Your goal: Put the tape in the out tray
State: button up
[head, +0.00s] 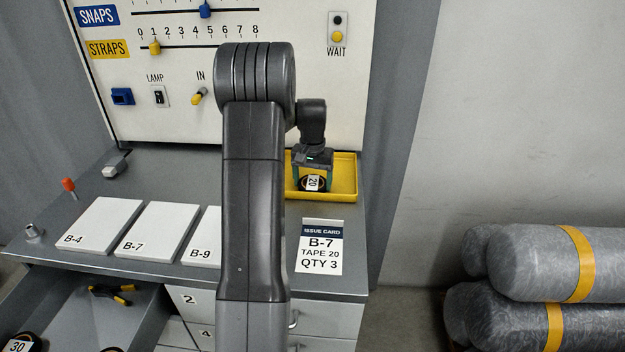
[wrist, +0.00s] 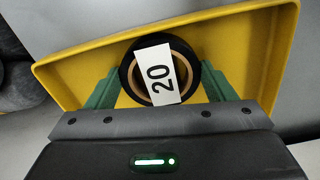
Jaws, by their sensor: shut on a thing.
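The tape (head: 312,184) is a black roll with a tan core and a white label reading 20. It also shows in the wrist view (wrist: 186,64). My gripper (head: 313,180) has its green fingers on both sides of the roll and is shut on it. In the wrist view my gripper (wrist: 160,85) holds the roll within the outline of the yellow tray (wrist: 66,72). The tray (head: 346,190) lies at the right end of the grey bench. I cannot tell whether the roll touches the tray floor.
The issue card (head: 322,247) in front of the tray reads B-7, TAPE 20, QTY 3. White pads B-4 (head: 98,224), B-7 (head: 157,228) and B-9 (head: 203,240) lie to the left. An open drawer (head: 130,318) holds pliers (head: 112,293) and a roll labelled 30 (head: 18,345).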

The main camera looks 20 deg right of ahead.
aim_at(312, 183)
jog(key=o, duration=1)
notch_tip(312, 183, up, 12)
jog(key=shift+b, duration=0.45)
jog(key=shift+r, duration=0.1)
